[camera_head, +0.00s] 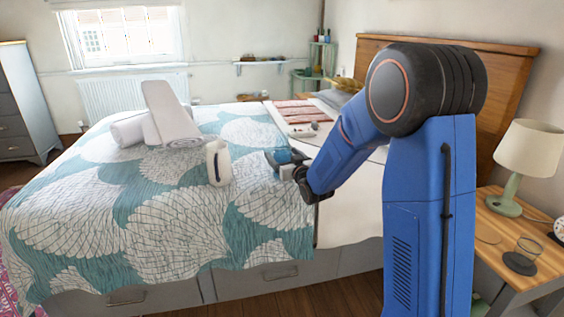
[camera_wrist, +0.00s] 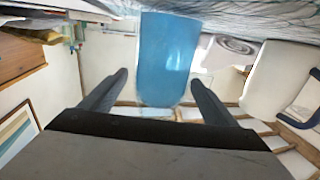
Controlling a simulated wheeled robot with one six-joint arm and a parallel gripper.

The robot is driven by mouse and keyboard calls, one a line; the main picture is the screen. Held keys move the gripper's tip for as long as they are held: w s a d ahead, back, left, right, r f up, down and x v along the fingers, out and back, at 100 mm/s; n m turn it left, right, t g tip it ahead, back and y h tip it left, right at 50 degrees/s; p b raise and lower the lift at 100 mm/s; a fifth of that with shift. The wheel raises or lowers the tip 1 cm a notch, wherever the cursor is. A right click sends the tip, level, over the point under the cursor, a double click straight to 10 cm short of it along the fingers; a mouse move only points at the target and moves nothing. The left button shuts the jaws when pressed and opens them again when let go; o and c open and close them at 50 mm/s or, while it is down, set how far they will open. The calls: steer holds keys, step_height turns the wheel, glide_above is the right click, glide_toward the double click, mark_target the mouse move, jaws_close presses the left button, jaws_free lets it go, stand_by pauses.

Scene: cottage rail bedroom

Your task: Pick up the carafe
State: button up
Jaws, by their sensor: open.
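The blue, see-through vessel that I take for the carafe (camera_head: 283,156) stands on the bed, partly hidden by my gripper (camera_head: 279,164) in the head view. In the wrist view the carafe (camera_wrist: 165,58) appears upside down between the two dark fingers of my gripper (camera_wrist: 160,77). The fingers are open on either side of it. A gap shows at its left side and a narrower one at its right; I cannot tell whether either finger touches it.
A white jug (camera_head: 218,163) with a dark handle stands on the bed, left of my gripper. Rolled white towels (camera_head: 160,120) lie farther back. A striped red-and-white item (camera_head: 297,111) lies behind the carafe. A nightstand (camera_head: 520,240) with a lamp (camera_head: 526,150) is at right.

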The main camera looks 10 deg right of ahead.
steer(key=shift+w+a, duration=0.25)
steer(key=shift+w, duration=0.9)
steer(key=shift+w+a, duration=0.2)
steer(key=shift+w, duration=0.9)
steer(key=c, duration=1.7)
